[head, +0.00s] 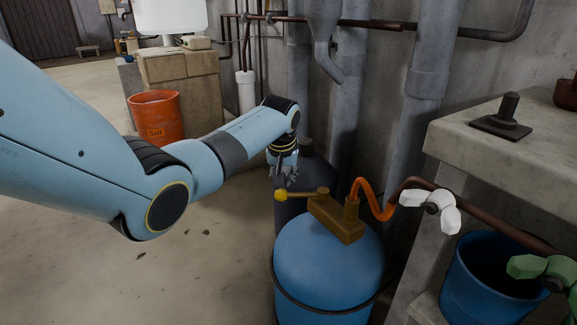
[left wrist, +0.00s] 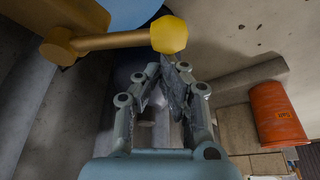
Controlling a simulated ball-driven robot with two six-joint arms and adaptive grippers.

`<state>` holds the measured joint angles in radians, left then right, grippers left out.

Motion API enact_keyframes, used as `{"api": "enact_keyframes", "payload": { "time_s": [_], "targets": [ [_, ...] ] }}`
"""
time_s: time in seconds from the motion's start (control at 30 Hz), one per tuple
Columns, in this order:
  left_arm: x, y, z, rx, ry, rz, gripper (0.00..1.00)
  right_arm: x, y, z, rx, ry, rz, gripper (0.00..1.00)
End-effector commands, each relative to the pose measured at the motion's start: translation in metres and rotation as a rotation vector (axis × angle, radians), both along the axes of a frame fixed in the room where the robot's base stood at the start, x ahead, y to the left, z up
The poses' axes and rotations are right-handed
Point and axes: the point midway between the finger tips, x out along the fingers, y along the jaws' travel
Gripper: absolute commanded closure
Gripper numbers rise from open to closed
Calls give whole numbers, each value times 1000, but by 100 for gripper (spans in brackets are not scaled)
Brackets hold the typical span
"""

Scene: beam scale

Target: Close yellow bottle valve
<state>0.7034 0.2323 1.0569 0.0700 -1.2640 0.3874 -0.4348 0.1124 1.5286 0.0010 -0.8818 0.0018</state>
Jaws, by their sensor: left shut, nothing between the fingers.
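The yellow bottle valve is a lever with a yellow knob (head: 281,195) on a brass block (head: 336,217) on top of the blue gas bottle (head: 325,262). In the head view the lever points left from the block. My left gripper (head: 284,182) is just above and behind the knob, its fingers pointing down. In the left wrist view the yellow knob (left wrist: 169,34) is just past the fingertips of my left gripper (left wrist: 168,66). The fingers are closed together with nothing between them. I cannot tell whether they touch the knob. My right gripper is not in view.
An orange hose (head: 368,199) runs from the brass block to a brown pipe with a white valve (head: 433,209). A dark bottle (head: 314,169) stands behind the blue one. A stone counter (head: 480,142) and blue bucket (head: 488,283) are at right. Left floor is clear.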

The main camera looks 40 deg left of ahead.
Motion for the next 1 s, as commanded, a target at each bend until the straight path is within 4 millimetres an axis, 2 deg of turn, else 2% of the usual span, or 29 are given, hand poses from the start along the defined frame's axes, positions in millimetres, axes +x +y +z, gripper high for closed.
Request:
{"api": "enact_keyframes", "payload": {
  "time_s": [0.03, 0.2, 0.47, 0.8, 1.0],
  "targets": [
    [-2, -2, 7, -1, 0, 25, 100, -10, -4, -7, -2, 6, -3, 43],
    [-11, -6, 6, -1, 0, 121, 100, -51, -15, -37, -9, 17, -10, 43],
    [-25, -14, 5, -1, -1, 282, 100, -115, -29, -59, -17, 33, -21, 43],
    [-43, -29, 4, -1, 0, 510, 100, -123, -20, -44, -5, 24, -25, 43],
    [-49, -35, 2, 0, 1, 518, 100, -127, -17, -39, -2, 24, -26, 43]
  ]
}}
